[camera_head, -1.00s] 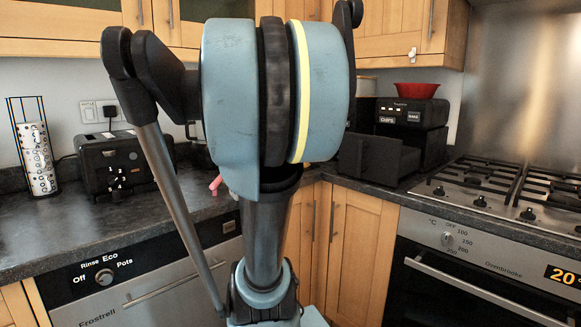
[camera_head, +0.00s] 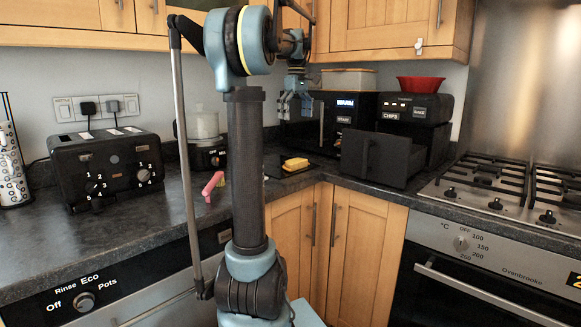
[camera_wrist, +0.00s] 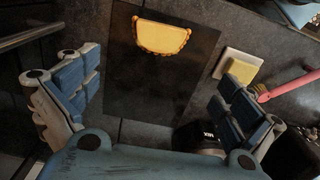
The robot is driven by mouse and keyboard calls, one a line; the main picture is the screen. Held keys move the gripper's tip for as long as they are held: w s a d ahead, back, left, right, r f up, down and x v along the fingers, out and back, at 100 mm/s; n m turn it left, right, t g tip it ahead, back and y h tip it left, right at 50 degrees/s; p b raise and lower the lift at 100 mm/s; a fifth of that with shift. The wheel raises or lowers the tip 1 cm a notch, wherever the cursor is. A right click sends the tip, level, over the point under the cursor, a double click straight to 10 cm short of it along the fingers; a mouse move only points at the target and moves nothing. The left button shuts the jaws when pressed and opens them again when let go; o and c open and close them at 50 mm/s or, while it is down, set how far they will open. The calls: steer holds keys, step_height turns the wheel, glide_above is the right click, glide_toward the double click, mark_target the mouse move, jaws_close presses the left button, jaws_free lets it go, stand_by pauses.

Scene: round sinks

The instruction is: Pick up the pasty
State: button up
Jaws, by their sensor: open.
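The pasty (camera_wrist: 160,37) is a golden half-moon with a crimped edge. It lies flat on a dark board (camera_wrist: 150,95) at the upper middle of the wrist view. In the head view the pasty (camera_head: 295,163) is a small yellow shape on the dark board in the counter corner. My gripper (camera_head: 295,107) hangs above the board, clear of the pasty. In the wrist view my gripper (camera_wrist: 158,95) is open and empty, its blue-padded fingers wide apart on either side of the board.
Beside the board lie a yellow sponge on a white dish (camera_wrist: 238,63) and a pink-handled brush (camera_wrist: 290,85). An air fryer with its drawer out (camera_head: 378,158) stands right of the board. A toaster (camera_head: 108,168) stands at left, a white-topped cooker (camera_head: 204,140) behind my arm.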

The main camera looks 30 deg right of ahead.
glide_above(295, 160)
steer(key=f, duration=1.1)
steer(key=shift+s+a, duration=0.15)
steer(key=shift+s, duration=0.1)
steer(key=shift+s+f, duration=0.1)
steer(key=shift+f, duration=3)
steer(key=c, duration=0.9)
